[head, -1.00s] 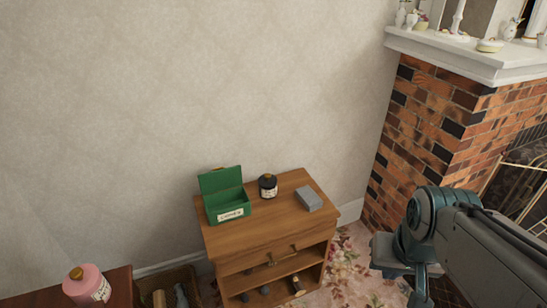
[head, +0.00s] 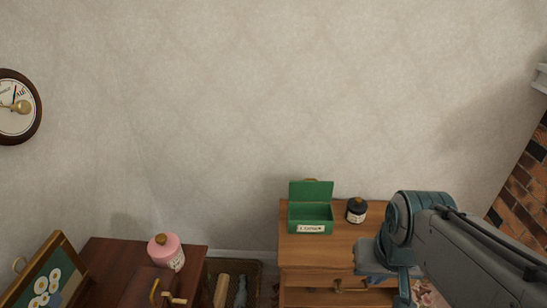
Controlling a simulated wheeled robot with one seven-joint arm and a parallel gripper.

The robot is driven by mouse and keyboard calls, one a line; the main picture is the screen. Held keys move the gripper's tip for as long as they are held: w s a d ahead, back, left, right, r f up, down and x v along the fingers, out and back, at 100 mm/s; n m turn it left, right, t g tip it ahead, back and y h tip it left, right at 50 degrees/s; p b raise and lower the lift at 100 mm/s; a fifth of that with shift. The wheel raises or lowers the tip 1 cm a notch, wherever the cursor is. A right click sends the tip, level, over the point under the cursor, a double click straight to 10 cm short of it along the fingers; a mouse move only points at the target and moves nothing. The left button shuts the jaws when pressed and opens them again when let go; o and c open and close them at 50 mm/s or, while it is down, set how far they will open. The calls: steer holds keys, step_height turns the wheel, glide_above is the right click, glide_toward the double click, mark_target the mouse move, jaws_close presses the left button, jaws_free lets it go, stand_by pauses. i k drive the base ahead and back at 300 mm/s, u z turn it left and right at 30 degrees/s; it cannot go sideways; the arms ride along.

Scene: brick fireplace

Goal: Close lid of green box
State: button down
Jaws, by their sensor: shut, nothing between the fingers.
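The green box (head: 302,213) stands on the small wooden cabinet, with a white label on its front. Its lid (head: 311,190) is raised, standing up at the back, and the inside shows. My gripper (head: 404,288) is at the lower right, pointing down, partly seen below my arm. It is shut and empty, to the right of the box and apart from it. My arm covers the right part of the cabinet top.
A black jar (head: 356,212) stands right of the box on the wooden cabinet (head: 300,257). A pink jar (head: 167,252) and a framed flower picture (head: 45,285) are on the darker table (head: 108,258) at left. A basket (head: 250,270) lies between. A wall clock (head: 15,106) hangs at left.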

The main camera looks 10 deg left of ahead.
mark_target(309, 190)
steer(key=u, duration=0.4)
steer(key=i, duration=1.1)
steer(key=z, duration=0.3)
